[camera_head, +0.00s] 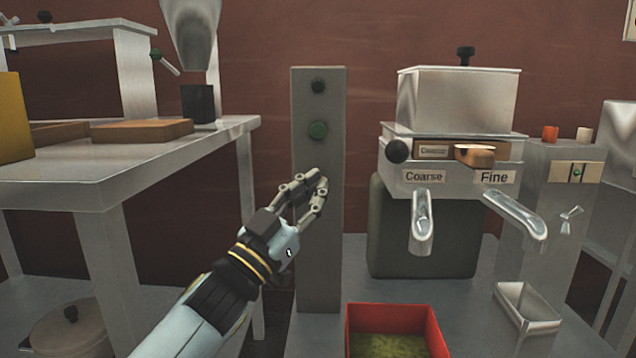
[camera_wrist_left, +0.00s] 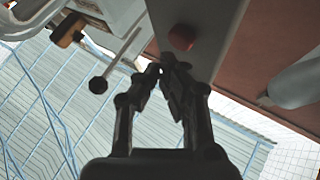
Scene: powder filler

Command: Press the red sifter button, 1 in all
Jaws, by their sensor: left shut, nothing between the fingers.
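A red button (camera_wrist_left: 181,37) sits on the face of a grey post (camera_wrist_left: 200,20) in the left wrist view. In the head view the grey post (camera_head: 318,240) stands upright, with a dark knob (camera_head: 318,86) and a green button (camera_head: 317,130) on its upper part. No red button shows on the post there; my left gripper covers part of its face. My left gripper (camera_head: 317,182) is shut and empty in front of the post, below the green button. In the left wrist view its fingertips (camera_wrist_left: 165,69) are just below the red button in the picture, apart from it. My right gripper is not in view.
A sifter machine (camera_head: 455,150) with Coarse and Fine spouts stands right of the post. A red box (camera_head: 355,335) with green contents sits below it. A metal table (camera_head: 90,180) stands at left. Another unit with an orange-red knob (camera_head: 550,133) is at right.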

